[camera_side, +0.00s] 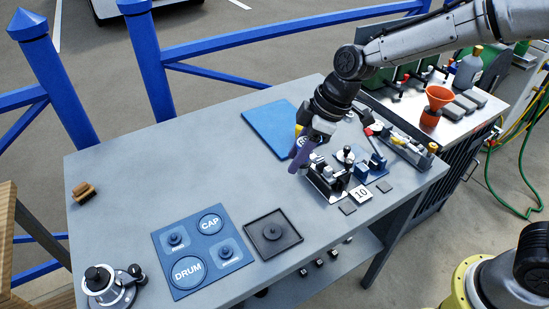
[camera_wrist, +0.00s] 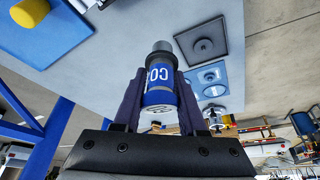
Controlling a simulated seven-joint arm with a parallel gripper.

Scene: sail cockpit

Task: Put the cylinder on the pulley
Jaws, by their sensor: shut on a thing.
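My gripper (camera_wrist: 152,88), with dark purple fingers, is shut on the cylinder (camera_wrist: 158,84), which has a blue band with white letters and a grey end. In the side view my gripper (camera_side: 300,155) is above the table, just left of the small metal fixtures, and the cylinder is mostly hidden. No part is clearly marked as the pulley. A black square plate with a round raised hub (camera_side: 273,234) lies at the front middle of the table, apart from my gripper. It also shows in the wrist view (camera_wrist: 205,42).
A blue board (camera_side: 203,250) marked CAP and DRUM lies left of the black plate. A winch-like part (camera_side: 108,285) stands at the front left corner and a brush (camera_side: 84,193) behind it. A blue mat (camera_side: 268,128) lies behind my gripper. The left middle table is clear.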

